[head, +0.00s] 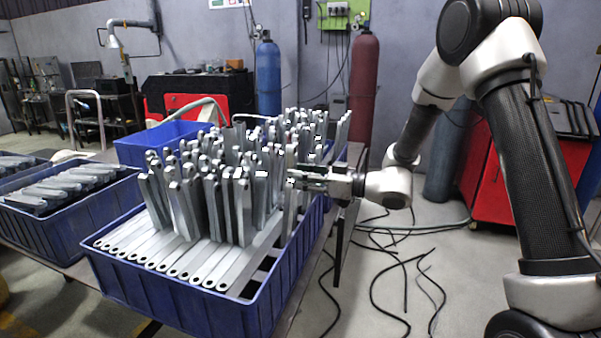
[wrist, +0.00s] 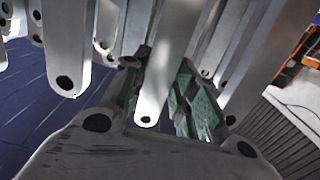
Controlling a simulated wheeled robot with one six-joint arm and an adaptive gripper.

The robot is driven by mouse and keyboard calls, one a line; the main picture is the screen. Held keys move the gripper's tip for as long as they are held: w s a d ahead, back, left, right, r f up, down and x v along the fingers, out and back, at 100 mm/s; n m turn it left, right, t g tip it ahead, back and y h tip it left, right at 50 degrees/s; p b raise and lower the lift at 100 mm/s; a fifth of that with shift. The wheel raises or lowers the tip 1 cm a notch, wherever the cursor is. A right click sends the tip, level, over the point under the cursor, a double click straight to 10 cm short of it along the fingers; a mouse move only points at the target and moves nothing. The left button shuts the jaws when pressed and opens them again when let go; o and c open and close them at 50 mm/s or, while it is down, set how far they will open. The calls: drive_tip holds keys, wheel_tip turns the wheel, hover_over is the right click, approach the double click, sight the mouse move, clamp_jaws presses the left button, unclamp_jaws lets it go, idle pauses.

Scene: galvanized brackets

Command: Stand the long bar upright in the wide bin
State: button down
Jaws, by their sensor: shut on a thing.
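The wide blue bin (head: 170,305) is at the centre of the head view. It holds flat grey bars (head: 160,250) lying side by side and a dense group of upright grey bars (head: 210,200). My gripper (head: 298,177) is at the bin's right side, reaching in from the right. In the wrist view my gripper (wrist: 165,98) has its green-padded fingers on either side of one long grey bar (wrist: 168,60), shut on it. This bar looks upright, its holed end near the fingers. Its other end is out of the wrist view, and I cannot tell whether it touches the bin floor.
Other upright bars (wrist: 75,45) crowd close around the fingers. A second blue bin (head: 75,215) with lying bars stands at left, and another blue bin (head: 135,152) is behind. Black cables (head: 400,285) lie on the floor at right.

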idle(0.3)
drive_tip(key=c, duration=1.1)
unclamp_jaws()
drive_tip(key=shift+o, duration=0.2)
drive_tip(key=shift+f, duration=0.1)
drive_tip(key=v, duration=1.2)
